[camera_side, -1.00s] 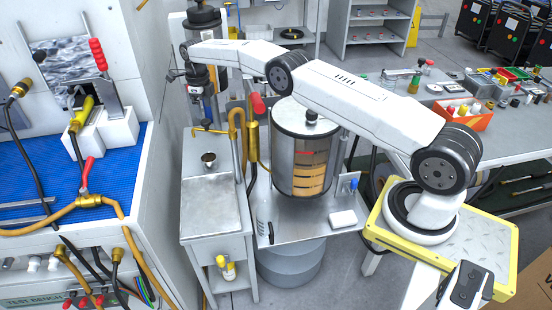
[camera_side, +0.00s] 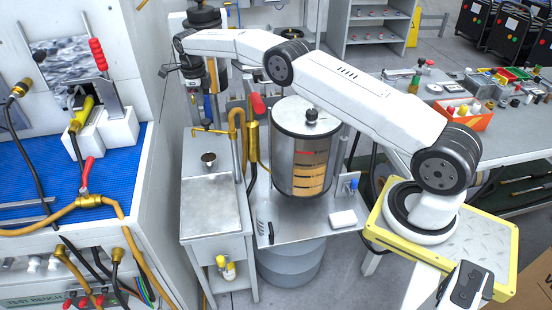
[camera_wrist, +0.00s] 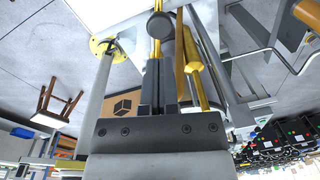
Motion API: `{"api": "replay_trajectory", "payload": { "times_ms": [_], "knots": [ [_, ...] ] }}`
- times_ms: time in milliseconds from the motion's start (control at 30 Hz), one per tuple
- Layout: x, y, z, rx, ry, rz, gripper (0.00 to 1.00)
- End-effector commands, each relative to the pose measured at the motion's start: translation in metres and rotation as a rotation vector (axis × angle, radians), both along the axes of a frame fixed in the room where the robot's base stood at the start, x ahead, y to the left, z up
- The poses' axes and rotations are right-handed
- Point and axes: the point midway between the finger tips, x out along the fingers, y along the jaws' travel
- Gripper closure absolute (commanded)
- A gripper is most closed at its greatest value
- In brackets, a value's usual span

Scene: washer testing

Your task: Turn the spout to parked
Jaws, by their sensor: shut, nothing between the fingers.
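The brass spout (camera_side: 212,131) reaches left from the brass fitting beside the steel bench in the side view. A small metal cup (camera_side: 208,158) stands below it on the bench. My gripper (camera_side: 194,97) points down above and slightly left of the spout's outer end, and looks apart from it. In the wrist view my gripper (camera_wrist: 160,68) has its dark fingers together with nothing between them. A brass pipe (camera_wrist: 155,48) runs just beyond the fingertips with a dark disc over it; I cannot tell if it is the spout.
A red-handled brass valve (camera_side: 253,125) and a curved hose (camera_side: 238,145) stand right of the spout. A glass-sided drum (camera_side: 300,165) is farther right. The bench top (camera_side: 210,205) is clear in front of the cup. A white cabinet wall (camera_side: 155,130) is close on the left.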

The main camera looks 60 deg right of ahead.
Motion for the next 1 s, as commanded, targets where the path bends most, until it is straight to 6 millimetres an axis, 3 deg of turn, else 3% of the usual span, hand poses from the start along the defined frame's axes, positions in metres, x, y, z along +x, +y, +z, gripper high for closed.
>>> {"api": "replay_trajectory", "payload": {
  "times_ms": [467, 1000],
  "knots": [
    [-0.007, 0.034, 0.004, -0.277, 0.079, 0.875, 1.00],
    [-0.034, 0.090, 0.014, -0.570, 0.341, 2.013, 1.00]
  ]
}}
